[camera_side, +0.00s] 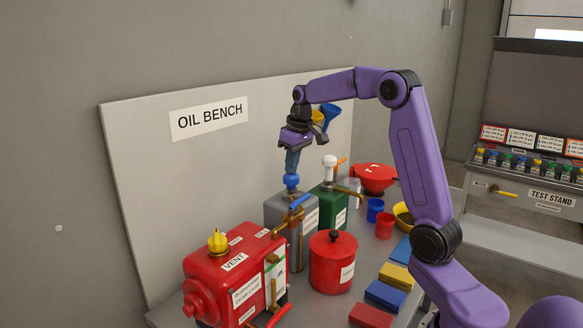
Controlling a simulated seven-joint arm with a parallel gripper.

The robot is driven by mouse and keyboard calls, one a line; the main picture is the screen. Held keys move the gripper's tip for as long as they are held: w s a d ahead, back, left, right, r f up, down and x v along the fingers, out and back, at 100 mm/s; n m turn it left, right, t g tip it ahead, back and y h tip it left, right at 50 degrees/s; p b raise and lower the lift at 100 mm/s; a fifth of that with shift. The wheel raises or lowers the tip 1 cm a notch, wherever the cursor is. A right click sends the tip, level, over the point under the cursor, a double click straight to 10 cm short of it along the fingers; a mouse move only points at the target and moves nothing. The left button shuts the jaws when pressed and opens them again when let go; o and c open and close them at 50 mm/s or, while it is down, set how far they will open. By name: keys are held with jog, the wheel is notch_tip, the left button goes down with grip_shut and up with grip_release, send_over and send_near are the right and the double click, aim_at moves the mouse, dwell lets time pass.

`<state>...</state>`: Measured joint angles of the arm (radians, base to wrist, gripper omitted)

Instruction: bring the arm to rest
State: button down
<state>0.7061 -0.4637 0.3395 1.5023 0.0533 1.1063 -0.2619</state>
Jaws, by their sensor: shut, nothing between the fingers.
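My gripper (291,172) is shut and empty, pointing down over the oil bench (160,316). Its fingertips are right above the blue knob (291,181) on top of the grey can (280,209). I cannot tell whether the fingertips touch the knob. My purple arm arches in from the right, above the bench.
A red vent tank (205,268) with a yellow knob stands front left, and a red lidded pot (332,270) front centre. A green can (327,200) with a white knob stands beside the grey can. Cups, bowls and coloured blocks (384,295) fill the right side.

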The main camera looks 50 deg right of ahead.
jog(key=shift+r, duration=1.5)
jog(key=shift+f, duration=2.1)
jog(key=shift+r, duration=2.1)
jog(key=shift+f, duration=0.1)
